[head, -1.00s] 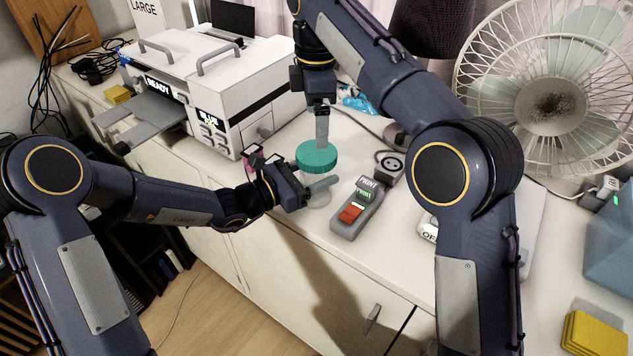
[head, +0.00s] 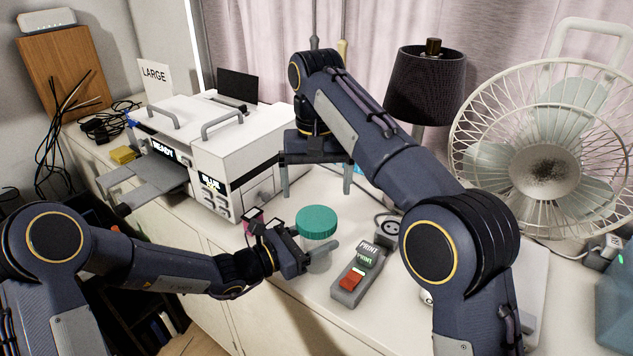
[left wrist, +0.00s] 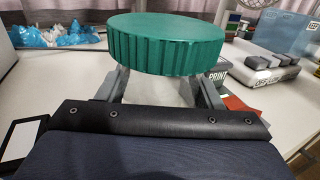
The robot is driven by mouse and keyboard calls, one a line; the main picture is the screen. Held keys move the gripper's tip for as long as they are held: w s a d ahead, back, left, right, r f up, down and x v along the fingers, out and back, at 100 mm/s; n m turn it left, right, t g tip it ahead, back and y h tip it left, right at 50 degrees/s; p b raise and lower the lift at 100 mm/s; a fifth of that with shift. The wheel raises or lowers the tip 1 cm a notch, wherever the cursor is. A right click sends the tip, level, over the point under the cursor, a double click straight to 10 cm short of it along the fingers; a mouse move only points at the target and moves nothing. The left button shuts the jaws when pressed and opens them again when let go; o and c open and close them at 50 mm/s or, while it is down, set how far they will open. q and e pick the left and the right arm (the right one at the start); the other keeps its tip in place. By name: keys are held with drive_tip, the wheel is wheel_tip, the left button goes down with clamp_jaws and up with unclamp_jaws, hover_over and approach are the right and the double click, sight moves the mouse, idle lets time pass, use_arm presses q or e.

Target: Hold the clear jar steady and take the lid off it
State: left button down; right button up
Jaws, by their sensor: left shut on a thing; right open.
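The clear jar (head: 318,259) stands on the white counter with its green ribbed lid (head: 316,221) on top. My left gripper (head: 318,252) is shut on the jar's body below the lid. In the left wrist view the lid (left wrist: 166,42) sits level above the fingers, and the jar (left wrist: 168,90) shows only partly between them. My right gripper (head: 317,188) is open and empty above and behind the lid, its two fingers spread apart and pointing down. It does not touch the lid.
A control box with PRINT and red buttons (head: 357,275) stands just right of the jar. A white printer (head: 235,150) is behind left, a dark lamp (head: 427,85) and a fan (head: 545,165) behind right. A blue box (head: 615,290) is at the right edge.

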sight(317, 217)
drive_tip(key=m, duration=1.2)
drive_tip(key=shift+m, duration=0.3)
drive_tip(key=m, duration=1.3)
drive_tip(key=shift+f, duration=3.95)
